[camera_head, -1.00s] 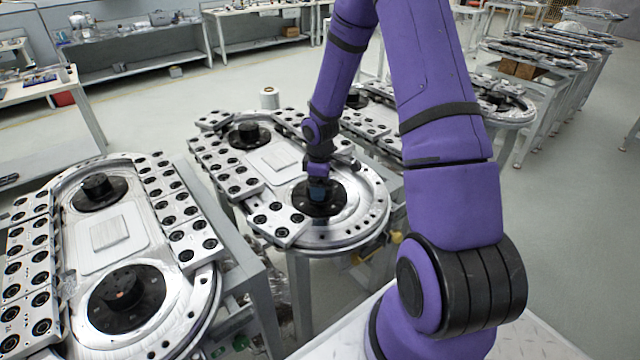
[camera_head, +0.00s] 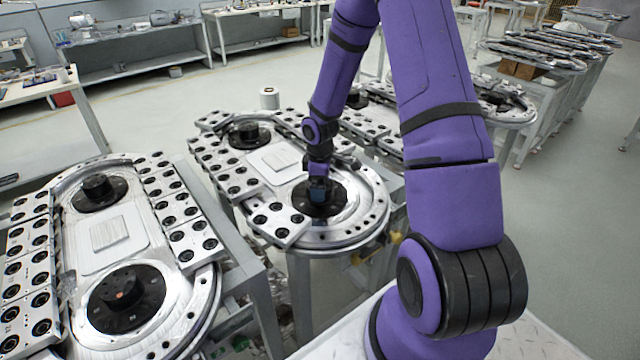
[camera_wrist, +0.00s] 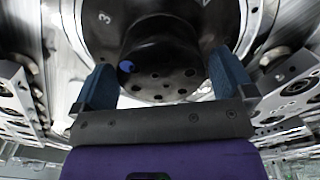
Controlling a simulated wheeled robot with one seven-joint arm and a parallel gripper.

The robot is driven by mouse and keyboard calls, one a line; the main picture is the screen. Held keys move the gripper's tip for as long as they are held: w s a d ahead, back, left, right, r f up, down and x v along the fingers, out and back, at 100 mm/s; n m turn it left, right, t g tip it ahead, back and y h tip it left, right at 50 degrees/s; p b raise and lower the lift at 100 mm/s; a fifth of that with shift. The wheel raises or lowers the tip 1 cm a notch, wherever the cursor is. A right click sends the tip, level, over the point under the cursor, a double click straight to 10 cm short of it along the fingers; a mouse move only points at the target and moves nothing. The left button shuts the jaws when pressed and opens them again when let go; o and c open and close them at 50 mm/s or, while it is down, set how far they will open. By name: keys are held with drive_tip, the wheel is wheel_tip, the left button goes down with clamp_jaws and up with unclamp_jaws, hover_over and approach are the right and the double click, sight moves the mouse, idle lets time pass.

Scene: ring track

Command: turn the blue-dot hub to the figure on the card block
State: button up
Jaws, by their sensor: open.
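The blue-dot hub is a black cylinder (camera_wrist: 160,60) on a black disc, with a blue dot on its left side and several small holes in its end face. A figure 3 shows on the disc at upper left in the wrist view; another figure at upper right is cut off. My gripper (camera_wrist: 163,82) is open, with one blue finger on each side of the hub; I cannot tell whether they touch it. In the head view my gripper (camera_head: 319,190) is down at the near disc (camera_head: 338,200) of the middle track. I cannot make out a card block with a readable figure.
The middle track has a pale plate (camera_head: 275,160) and a second black hub (camera_head: 248,134) at its far end. Perforated blocks (camera_head: 278,222) line its sides. Another track (camera_head: 186,300) with two hubs stands at left. A white roll (camera_head: 269,98) stands behind.

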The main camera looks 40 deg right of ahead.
wheel_tip(320, 180, up, 11)
drive_tip(key=shift+f, duration=0.15)
idle(0.7)
drive_tip(key=s+a+r+m+t+h, duration=0.15)
drive_tip(key=s+a+r, duration=0.3)
drive_tip(key=r, duration=0.45)
drive_tip(key=s+a+r+m+t, duration=0.1)
drive_tip(key=s+a+r+m, duration=0.3)
drive_tip(key=r, duration=0.5)
drive_tip(key=s+a+r+m+t, duration=0.1)
drive_tip(key=s+r, duration=0.3)
drive_tip(key=s, duration=0.5)
drive_tip(key=s+a+r+m+t+y, duration=0.1)
drive_tip(key=s+a+r+m, duration=0.2)
drive_tip(key=s, duration=0.6)
wheel_tip(320, 180, up, 2)
drive_tip(key=shift+a+r+t, duration=0.15)
drive_tip(key=shift+a+t, duration=0.2)
drive_tip(key=shift+a, duration=0.05)
